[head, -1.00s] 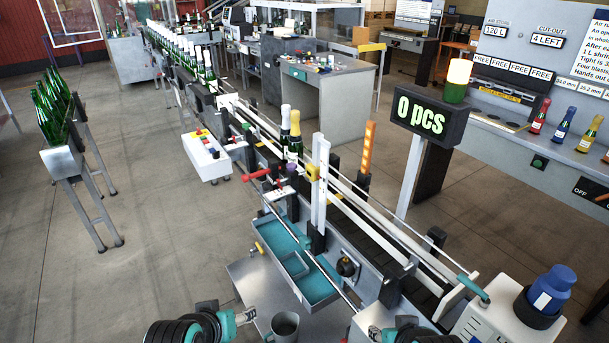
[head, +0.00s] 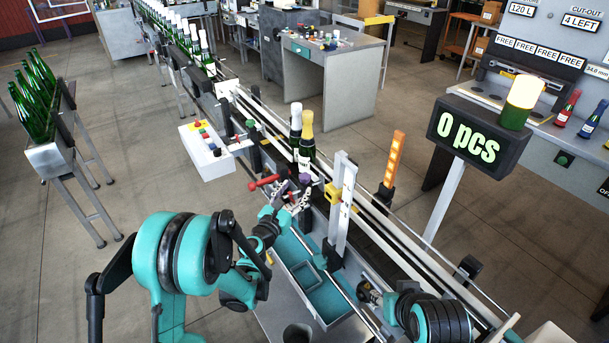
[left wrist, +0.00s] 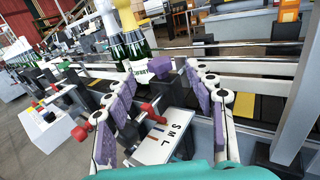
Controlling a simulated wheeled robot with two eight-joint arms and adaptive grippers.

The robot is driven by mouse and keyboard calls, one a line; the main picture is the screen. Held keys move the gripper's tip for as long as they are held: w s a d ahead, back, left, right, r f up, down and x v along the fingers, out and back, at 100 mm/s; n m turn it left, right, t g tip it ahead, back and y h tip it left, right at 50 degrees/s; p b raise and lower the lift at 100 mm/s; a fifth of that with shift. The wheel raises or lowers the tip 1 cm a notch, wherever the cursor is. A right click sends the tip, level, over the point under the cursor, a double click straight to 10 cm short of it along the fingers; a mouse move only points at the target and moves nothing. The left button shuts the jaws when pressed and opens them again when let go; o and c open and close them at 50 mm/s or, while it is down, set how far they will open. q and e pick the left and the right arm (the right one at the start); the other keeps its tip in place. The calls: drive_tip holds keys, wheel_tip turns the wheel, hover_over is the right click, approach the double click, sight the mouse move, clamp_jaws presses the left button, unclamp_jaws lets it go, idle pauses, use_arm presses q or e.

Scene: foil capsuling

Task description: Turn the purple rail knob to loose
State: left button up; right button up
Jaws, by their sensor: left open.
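The purple rail knob (head: 304,179) is a small dark purple piece beside the conveyor rail, near two bottles. In the left wrist view the purple knob (left wrist: 180,62) sits just beyond the fingers, right of the bottle label. My left gripper (head: 290,194) is at the rail close to the knob. In the left wrist view its purple-padded fingers (left wrist: 157,78) are spread wide with nothing between the pads; the knob is near the right fingertip. My right gripper (head: 388,303) is low at the conveyor's front, and its fingers are too unclear to read.
Two bottles (head: 301,140) stand on the conveyor. A red handle (head: 263,182) and a plate marked S M L (left wrist: 160,138) are close below the fingers. A white post (head: 343,205) rises to the right. A teal tray (head: 325,295) lies in front.

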sight(302, 180)
use_arm(q)
drive_tip(key=shift+w+f, duration=0.15)
drive_tip(key=shift+w, duration=0.15)
drive_tip(key=x, duration=0.7)
drive_tip(key=shift+w+d+f, duration=0.1)
drive_tip(key=shift+w, duration=0.15)
drive_tip(key=shift+c, duration=0.4)
drive_tip(key=c, duration=1.1)
